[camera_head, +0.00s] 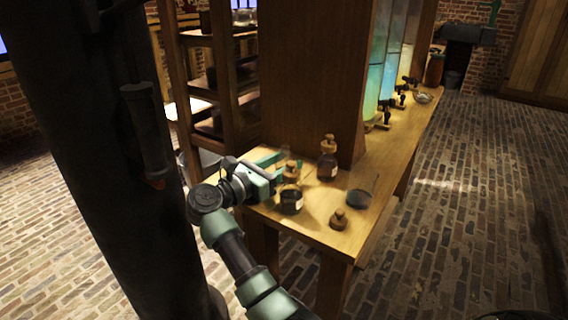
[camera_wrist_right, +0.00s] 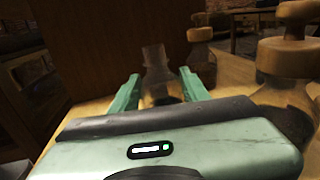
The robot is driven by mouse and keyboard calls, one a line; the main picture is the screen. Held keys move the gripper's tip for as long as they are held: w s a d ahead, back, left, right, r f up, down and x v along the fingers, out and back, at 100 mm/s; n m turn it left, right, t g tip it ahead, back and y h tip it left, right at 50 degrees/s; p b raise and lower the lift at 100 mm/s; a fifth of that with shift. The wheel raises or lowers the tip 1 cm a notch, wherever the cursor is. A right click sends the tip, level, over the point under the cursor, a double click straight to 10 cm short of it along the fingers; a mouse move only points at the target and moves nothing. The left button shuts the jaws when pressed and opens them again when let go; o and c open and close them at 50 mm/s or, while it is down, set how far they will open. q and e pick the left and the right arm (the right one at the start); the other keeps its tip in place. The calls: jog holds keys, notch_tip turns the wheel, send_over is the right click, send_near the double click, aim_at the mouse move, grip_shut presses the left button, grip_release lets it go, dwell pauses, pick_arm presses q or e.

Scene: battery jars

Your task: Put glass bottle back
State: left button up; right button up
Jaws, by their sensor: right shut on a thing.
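My right gripper (camera_head: 276,168) reaches over the near left corner of the wooden table and is shut on a clear glass bottle (camera_head: 284,156). In the right wrist view the bottle (camera_wrist_right: 157,68) stands upright between the two green fingers (camera_wrist_right: 161,94). Its lower part is hidden behind the gripper body, and I cannot tell whether it touches the table. My left gripper is not in view.
A dark stoppered jar (camera_head: 291,200) stands close beside the gripper, and another (camera_head: 328,165) stands behind it. A loose stopper (camera_head: 339,219) and a dark dish (camera_head: 359,199) are on the table (camera_head: 312,232). A wooden panel (camera_head: 312,70) rises behind.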

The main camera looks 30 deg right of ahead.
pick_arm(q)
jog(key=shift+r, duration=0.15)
pick_arm(e)
jog(key=shift+f, duration=0.1)
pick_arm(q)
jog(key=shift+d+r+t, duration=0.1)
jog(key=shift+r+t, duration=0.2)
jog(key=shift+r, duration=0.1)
pick_arm(e)
jog(key=o, duration=1.5)
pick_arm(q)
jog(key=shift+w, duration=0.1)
